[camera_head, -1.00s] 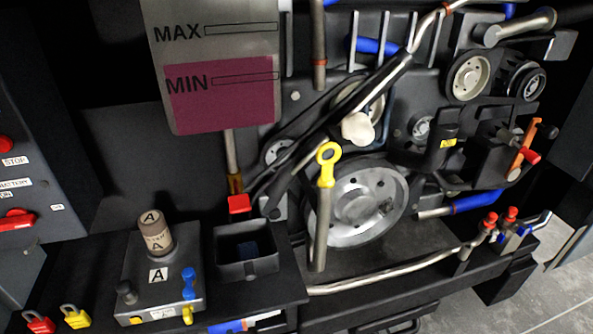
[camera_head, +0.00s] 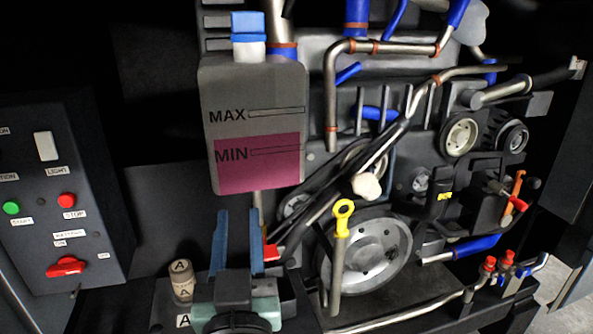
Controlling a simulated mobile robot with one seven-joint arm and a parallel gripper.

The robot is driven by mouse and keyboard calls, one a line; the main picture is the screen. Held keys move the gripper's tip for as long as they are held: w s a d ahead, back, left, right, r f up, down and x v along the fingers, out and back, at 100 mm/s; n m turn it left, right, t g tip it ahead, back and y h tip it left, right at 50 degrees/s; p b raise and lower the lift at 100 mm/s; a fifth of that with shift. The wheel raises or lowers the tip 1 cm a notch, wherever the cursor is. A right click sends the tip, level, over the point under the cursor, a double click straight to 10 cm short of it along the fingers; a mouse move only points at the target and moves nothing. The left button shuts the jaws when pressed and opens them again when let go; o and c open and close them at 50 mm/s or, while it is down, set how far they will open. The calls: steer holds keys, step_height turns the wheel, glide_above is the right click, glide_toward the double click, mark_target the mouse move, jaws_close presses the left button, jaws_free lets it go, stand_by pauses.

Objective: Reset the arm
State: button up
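My gripper (camera_head: 238,240) shows at the bottom, left of centre. Its two blue-grey fingers point up and stand apart, with nothing seen between them. It is in front of the bench and below the coolant tank (camera_head: 252,125), a grey tank with MAX and MIN marks, pink fluid and a blue cap. My gripper hides most of the black open bin and part of the grey block with the A label.
A control panel (camera_head: 62,195) with a red rotary switch stands at the left. The engine with its large pulley (camera_head: 368,250) and yellow-ringed dipstick (camera_head: 342,217) fills the right. A beige cylinder marked A (camera_head: 181,280) stands at the lower left. Dark open space lies above the bench.

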steer(key=s+d+r+t+h+p, duration=0.1)
steer(key=s+d+r+t, duration=0.1)
steer(key=r, duration=0.8)
steer(key=s+d+r+m+t+h+p, duration=0.1)
steer(key=s+r, duration=0.4)
steer(key=r, duration=0.6)
steer(key=s+d+r+t+p, duration=0.2)
steer(key=s+d+r+t, duration=0.2)
steer(key=r, duration=0.6)
steer(key=shift+r+m+h, duration=0.25)
steer(key=shift+m+h, duration=0.05)
steer(key=shift+h, duration=0.1)
steer(key=shift+w, duration=0.1)
